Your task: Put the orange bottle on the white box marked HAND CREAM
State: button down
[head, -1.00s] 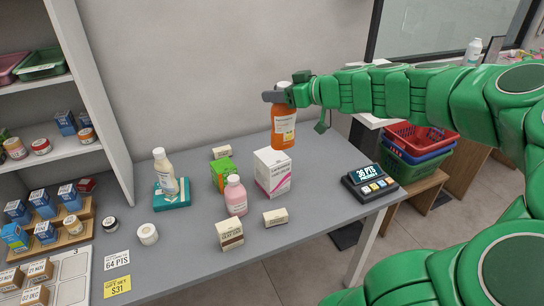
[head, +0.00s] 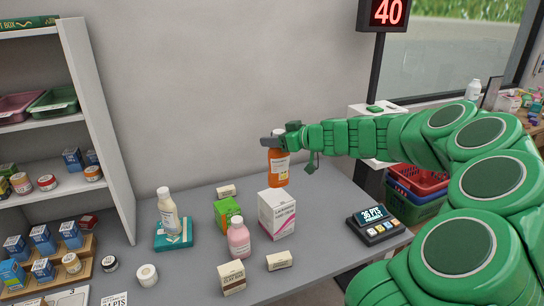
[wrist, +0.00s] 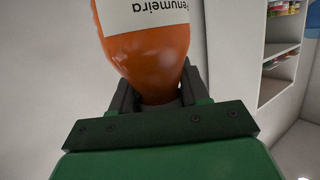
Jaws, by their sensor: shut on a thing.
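The orange bottle (head: 279,168), with a white cap and white label, is upright in the head view. My gripper (head: 280,141) is shut on it near the cap. The wrist view shows the jaws (wrist: 160,98) around the narrow neck of the bottle (wrist: 150,55). A white box with pink print (head: 277,214) stands upright on the counter. Its lettering is small but looks like the hand cream box. The bottle's base shows just above the box's top rear edge; whether it is over the box or behind it, I cannot tell.
A pink bottle (head: 238,238) and a green box (head: 227,213) stand close left of the white box. Small cartons (head: 232,279) lie in front. A keypad terminal (head: 378,226) sits right.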

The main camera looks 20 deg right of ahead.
jog(key=w+d+f, duration=0.1)
jog(key=w+f, duration=0.3)
jog(key=f, duration=0.4)
jog(key=shift+f, duration=0.1)
dwell(0.4)
jog(key=c, duration=0.5)
grip_release()
jog(key=shift+c, duration=0.2)
